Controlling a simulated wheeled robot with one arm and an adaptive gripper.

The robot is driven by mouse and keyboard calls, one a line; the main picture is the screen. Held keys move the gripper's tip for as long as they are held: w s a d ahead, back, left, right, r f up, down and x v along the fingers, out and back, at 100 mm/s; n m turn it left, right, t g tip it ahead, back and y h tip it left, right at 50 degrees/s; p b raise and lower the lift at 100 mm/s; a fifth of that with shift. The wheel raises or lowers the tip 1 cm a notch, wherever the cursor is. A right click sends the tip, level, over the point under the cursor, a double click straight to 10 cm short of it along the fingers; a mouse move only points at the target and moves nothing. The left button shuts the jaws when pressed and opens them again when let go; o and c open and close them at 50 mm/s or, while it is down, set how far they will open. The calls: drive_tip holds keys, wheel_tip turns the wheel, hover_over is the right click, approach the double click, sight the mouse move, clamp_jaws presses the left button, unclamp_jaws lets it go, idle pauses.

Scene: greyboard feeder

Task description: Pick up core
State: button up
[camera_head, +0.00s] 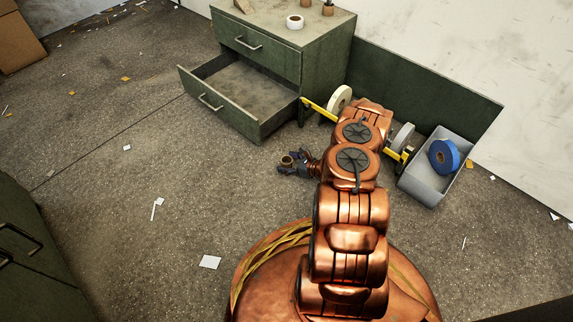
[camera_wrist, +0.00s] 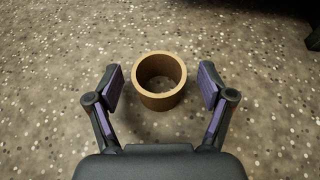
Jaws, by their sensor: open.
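The core is a short brown cardboard ring, seen in the wrist view (camera_wrist: 159,98) upright with its hollow facing the camera. It sits between and slightly beyond my gripper's two open fingers (camera_wrist: 159,88), with a gap on each side. In the head view the core (camera_head: 287,160) is small, at the tips of my gripper (camera_head: 284,164), left of my copper arm. Nothing is held. Whether the core rests on the floor or how high the gripper is above it is hard to tell.
A green cabinet (camera_head: 283,62) stands behind with its lower drawer (camera_head: 240,92) pulled open. White tape (camera_head: 295,22) lies on top. A grey bin (camera_head: 424,183) holds a blue roll (camera_head: 444,156) at right. A yellow bar (camera_head: 318,107) carries rolls behind my arm. Open floor lies left, with paper scraps.

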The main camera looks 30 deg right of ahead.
sight(287, 156)
drive_tip(key=c, duration=0.9)
drive_tip(key=shift+r, duration=0.3)
wheel_tip(287, 156, up, 4)
drive_tip(key=p, duration=0.3)
drive_tip(key=shift+f, duration=0.25)
drive_tip(key=s+a+p, duration=0.1)
drive_tip(key=s+p, duration=0.1)
drive_tip(key=s, duration=0.3)
drive_tip(key=s+a+p, duration=0.2)
drive_tip(key=s, duration=0.3)
drive_tip(key=s+a+r+p, duration=0.1)
drive_tip(key=s+p, duration=0.1)
drive_tip(key=s, duration=0.3)
drive_tip(key=shift+s+a, duration=0.2)
drive_tip(key=shift+a, duration=0.2)
